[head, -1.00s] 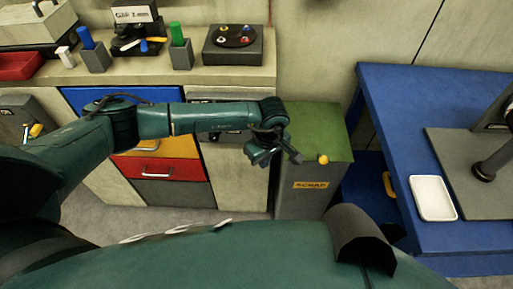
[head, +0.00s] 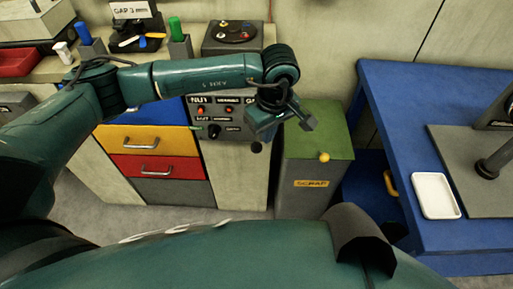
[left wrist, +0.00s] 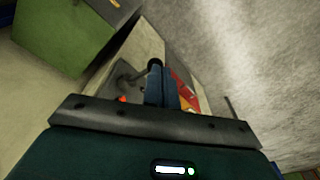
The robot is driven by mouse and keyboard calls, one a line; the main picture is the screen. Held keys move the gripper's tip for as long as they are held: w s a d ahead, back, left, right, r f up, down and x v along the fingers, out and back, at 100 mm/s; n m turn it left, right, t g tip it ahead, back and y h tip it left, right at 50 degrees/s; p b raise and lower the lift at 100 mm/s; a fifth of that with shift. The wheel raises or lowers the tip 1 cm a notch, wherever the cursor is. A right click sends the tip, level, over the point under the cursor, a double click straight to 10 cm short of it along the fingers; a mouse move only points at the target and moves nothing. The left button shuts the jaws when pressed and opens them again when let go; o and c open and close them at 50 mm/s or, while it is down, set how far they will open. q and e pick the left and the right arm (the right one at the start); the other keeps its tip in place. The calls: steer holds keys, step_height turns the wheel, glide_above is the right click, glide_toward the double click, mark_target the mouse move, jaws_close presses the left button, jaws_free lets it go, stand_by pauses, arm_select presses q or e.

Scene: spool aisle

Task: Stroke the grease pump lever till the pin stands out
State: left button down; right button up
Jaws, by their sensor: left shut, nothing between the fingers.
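A dark lever with a round black knob (left wrist: 154,64) sticks out from the grey panel in the left wrist view. A black knob also shows in the head view (head: 257,147), below the panel front (head: 228,115); I take it for the same lever end. No pin can be made out. My left gripper (head: 301,112) hangs in front of the panel's right side, beside the scrap bin. In the left wrist view its fingers (left wrist: 161,88) are shut and empty, with the knob just past their tips. Whether they touch it I cannot tell. My right gripper is out of view.
The green-topped scrap bin (head: 318,142) stands right of the panel, with a yellow ball (head: 324,157) at its front edge. A blue table (head: 400,95) with a white tray (head: 436,195) is at the right. Coloured drawers (head: 150,140) are at the left.

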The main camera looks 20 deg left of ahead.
arm_select(q)
step_height(320, 180, up, 2)
steer(key=shift+d, duration=0.1)
steer(key=shift+f, duration=0.1)
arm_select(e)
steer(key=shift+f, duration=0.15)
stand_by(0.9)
